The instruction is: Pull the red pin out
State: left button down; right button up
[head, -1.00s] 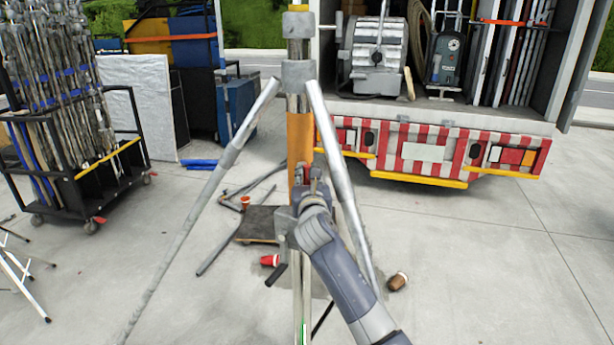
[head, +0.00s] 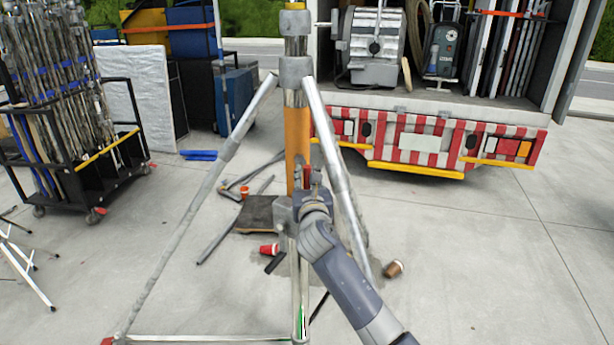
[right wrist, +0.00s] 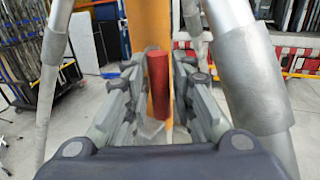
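The red pin (right wrist: 158,78) shows in the right wrist view as a short red cylinder, slightly tilted, in front of the orange section of a metal stand. My right gripper (right wrist: 160,85) has a finger on either side of the pin, with a gap that looks wider than the pin. The fingers look open; contact with the pin is not clear. My left gripper is not in view.
The stand's grey legs (head: 343,165) spread either side of my right arm. Red cups (head: 269,249) and a dark board (head: 258,214) lie on the concrete near its base. A truck (head: 425,150) stands behind right; a pole cart (head: 75,150) stands left.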

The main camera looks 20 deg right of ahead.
jog(key=shift+d, duration=0.1)
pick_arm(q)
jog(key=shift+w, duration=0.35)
pick_arm(e)
jog(key=v, duration=1.2)
